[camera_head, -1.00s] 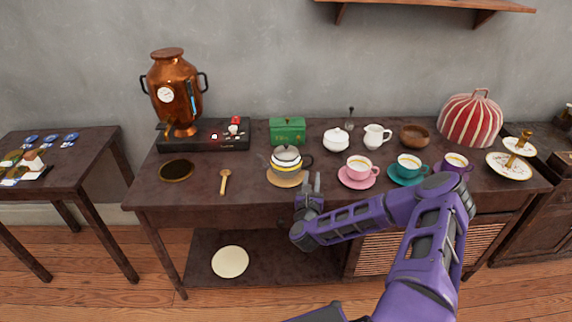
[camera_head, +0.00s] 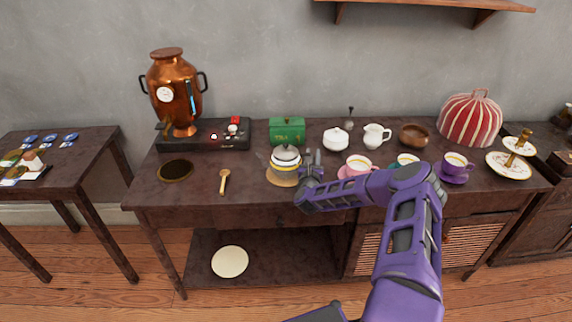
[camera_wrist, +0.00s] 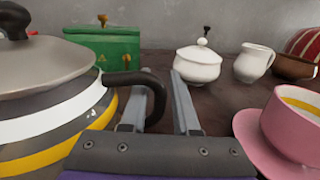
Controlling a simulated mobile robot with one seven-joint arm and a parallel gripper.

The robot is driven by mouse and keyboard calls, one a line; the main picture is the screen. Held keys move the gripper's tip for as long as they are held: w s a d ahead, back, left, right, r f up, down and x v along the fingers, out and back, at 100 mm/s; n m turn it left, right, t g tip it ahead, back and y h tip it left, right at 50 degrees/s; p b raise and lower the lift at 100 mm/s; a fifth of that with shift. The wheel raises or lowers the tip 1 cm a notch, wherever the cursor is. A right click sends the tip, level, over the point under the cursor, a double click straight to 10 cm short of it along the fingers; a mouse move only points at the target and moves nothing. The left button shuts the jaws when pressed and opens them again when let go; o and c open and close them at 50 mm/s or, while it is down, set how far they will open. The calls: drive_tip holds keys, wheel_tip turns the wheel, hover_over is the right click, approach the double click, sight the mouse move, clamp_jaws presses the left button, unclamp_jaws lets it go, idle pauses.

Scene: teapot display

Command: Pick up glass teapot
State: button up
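The glass teapot (camera_head: 284,160), with yellow, white and dark bands and a grey lid, stands upright on a tan round mat (camera_head: 284,182) near the table's front. In the wrist view the teapot (camera_wrist: 45,110) fills the left side, and its black handle (camera_wrist: 155,82) points towards my gripper (camera_wrist: 162,76). The gripper is open, with its two fingers apart. In the picture the handle's outer curve overlaps the left finger and reaches into the gap; contact cannot be told.
A pink cup (camera_head: 357,164) on a saucer is close right of my gripper. A white sugar bowl (camera_head: 336,139) and a green tea box (camera_head: 287,131) stand behind. A wooden spoon (camera_head: 224,181) lies left of the teapot, with bare tabletop around it.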

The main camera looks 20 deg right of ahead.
clamp_jaws()
idle(1.4)
